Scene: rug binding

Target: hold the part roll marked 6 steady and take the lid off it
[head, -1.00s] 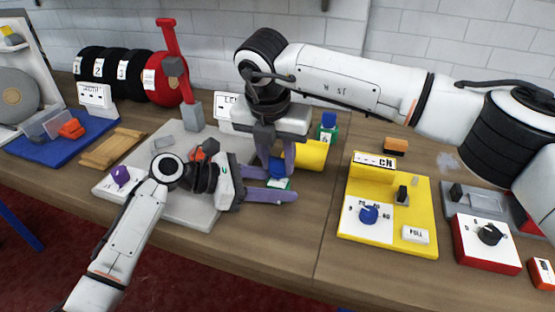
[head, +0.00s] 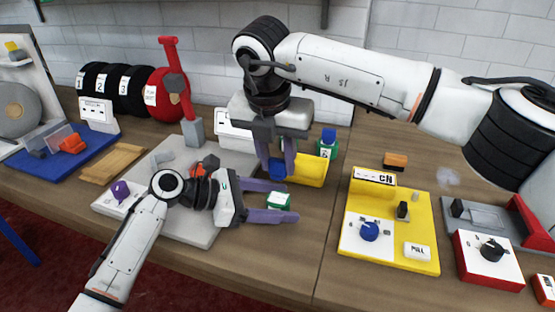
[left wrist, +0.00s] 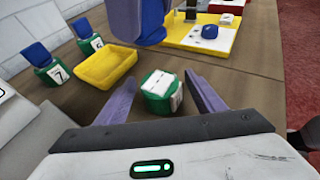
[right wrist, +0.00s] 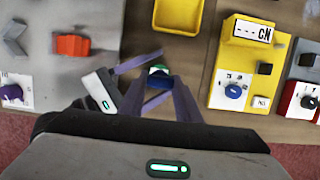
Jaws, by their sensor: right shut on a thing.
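The part roll (head: 280,201) is a small green block with a white top, standing on the table; I cannot read its number. It also shows in the left wrist view (left wrist: 160,92). My left gripper (head: 283,203) is open, with its purple fingers on either side of the roll and visible gaps. My right gripper (head: 278,166) is shut on the blue lid (head: 277,171) and holds it above the roll, apart from it. In the right wrist view the lid (right wrist: 157,83) sits between the fingertips, partly hiding the green roll.
A yellow tray (left wrist: 108,68) stands just behind the roll. Green rolls with blue lids, marked 7 (left wrist: 54,75) and 5 (left wrist: 97,46), stand beside it. A yellow panel with a blue knob (head: 370,231) is at the right. A grey plate lies at the left.

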